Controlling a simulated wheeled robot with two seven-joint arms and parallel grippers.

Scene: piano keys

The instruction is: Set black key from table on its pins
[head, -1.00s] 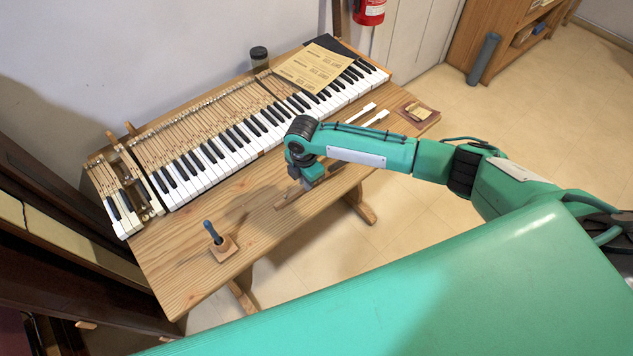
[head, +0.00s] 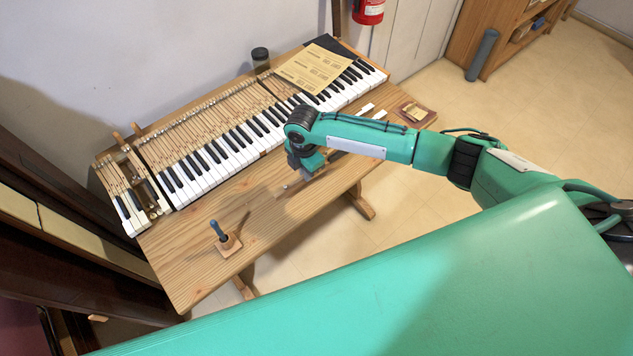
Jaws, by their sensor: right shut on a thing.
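My right gripper (head: 308,168) is over the front part of the wooden workbench (head: 195,265), its jaws partly hidden by its own wrist. It is shut on a long, thin piece, which I take to be the black key (head: 288,187). One end sticks out to the lower left of the jaws, and more of it shows to the right. Its contact with the bench is hard to tell. The keyboard (head: 215,165) lies behind, with white and black keys and bare wooden key levers. The pins are too small to make out. My left gripper is not in view.
A paper sheet (head: 315,68) covers part of the keyboard, beside a dark jar (head: 261,58). A small tray (head: 416,112) sits at the right end. The bench's front left is mostly clear.

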